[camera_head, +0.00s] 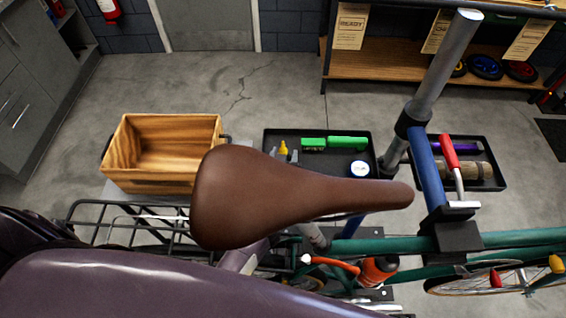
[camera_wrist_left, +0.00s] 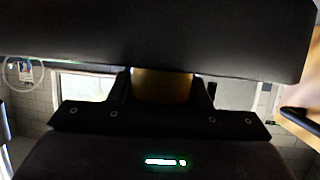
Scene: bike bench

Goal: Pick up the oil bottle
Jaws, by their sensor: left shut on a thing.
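The oil bottle (camera_head: 283,147) shows as a small yellow tip over the left part of the black tray, just behind the brown saddle. The grey fingertips of my left gripper (camera_head: 283,155) stand on both sides of it; the saddle hides the rest of the gripper. In the left wrist view, the gripper (camera_wrist_left: 162,90) is shut on a yellow-brown body, the bottle (camera_wrist_left: 163,84), between its two dark fingers. I cannot tell whether the bottle still touches the tray. My right gripper is not in view.
The saddle (camera_head: 270,190) and the bike's green frame (camera_head: 390,245) stand in front of the tray (camera_head: 375,135). A wooden crate (camera_head: 160,180) is left of it. Green items (camera_head: 345,143) and a white-blue round item (camera_head: 359,169) lie in the tray. A repair stand post (camera_head: 440,75) rises at right.

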